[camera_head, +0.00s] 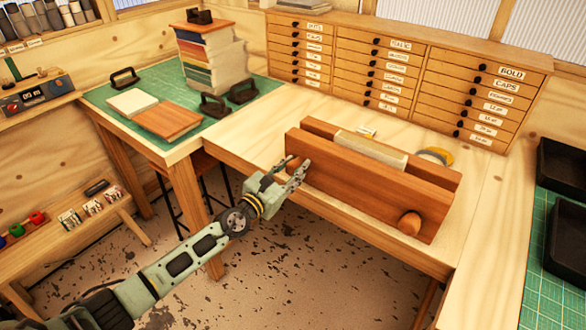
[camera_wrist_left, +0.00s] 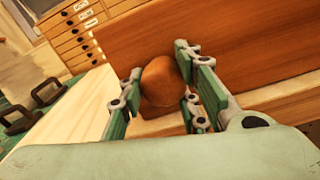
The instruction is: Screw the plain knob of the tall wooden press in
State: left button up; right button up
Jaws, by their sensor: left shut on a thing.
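The wooden press (camera_head: 350,185) stands on the pale bench, its broad reddish front board facing me. A pale block (camera_head: 370,149) sits between its boards. My left gripper (camera_head: 297,173) is at the left end of the front board. In the left wrist view, a round brown wooden knob (camera_wrist_left: 161,84) lies between its two fingers, close against the board. The gripper (camera_wrist_left: 160,95) is shut on this knob. The knob is mostly hidden by the fingers in the head view. A second round knob (camera_head: 410,223) sticks out at the right end, free. My right gripper is not in view.
A wide drawer cabinet (camera_head: 395,75) stands behind the press. A yellow roll (camera_head: 435,157) lies behind its right end. A stack of books (camera_head: 210,62) and dark-handled tools (camera_head: 214,106) are on the green mat at left. Dark trays (camera_head: 568,235) are at right.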

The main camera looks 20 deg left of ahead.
pick_arm(q)
jog(key=shift+a, duration=0.2)
jog(key=o, duration=1.1)
jog(key=shift+w+a, duration=0.1)
jog(key=shift+s+f, duration=0.1)
jog(key=shift+s, duration=0.6)
jog(key=v, duration=1)
jog(key=shift+s+a, duration=0.3)
